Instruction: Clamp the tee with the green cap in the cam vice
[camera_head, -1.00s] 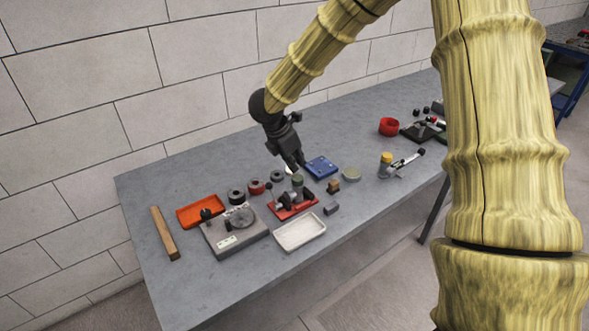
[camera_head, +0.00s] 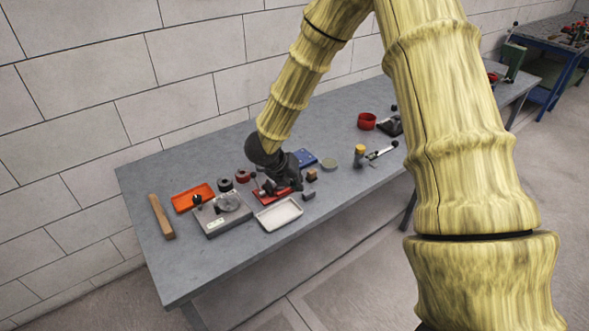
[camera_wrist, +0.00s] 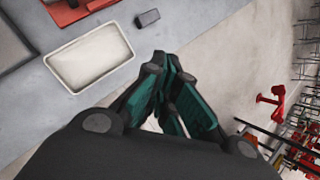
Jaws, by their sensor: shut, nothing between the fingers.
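The cam vice appears to be the red-based fixture (camera_head: 262,196) with dark parts, mid-table behind the white tray. A corner of red also shows at the top left of the wrist view (camera_wrist: 72,10). My gripper (camera_head: 284,180) is over the fixture in the head view and covers much of it. The green-capped tee is not visible now; my gripper hides the spot where a green top showed earlier. In the wrist view my gripper's fingers (camera_wrist: 163,62) are together, with nothing seen between them. I cannot tell whether they touch anything.
The white tray (camera_head: 260,217) lies in front of the fixture, with a small grey block (camera_head: 309,194) to its right. A grey device (camera_head: 212,222), orange tray (camera_head: 178,200) and wooden bar (camera_head: 161,217) lie left. A yellow-capped fitting (camera_head: 360,158) stands right. The table's front-left is clear.

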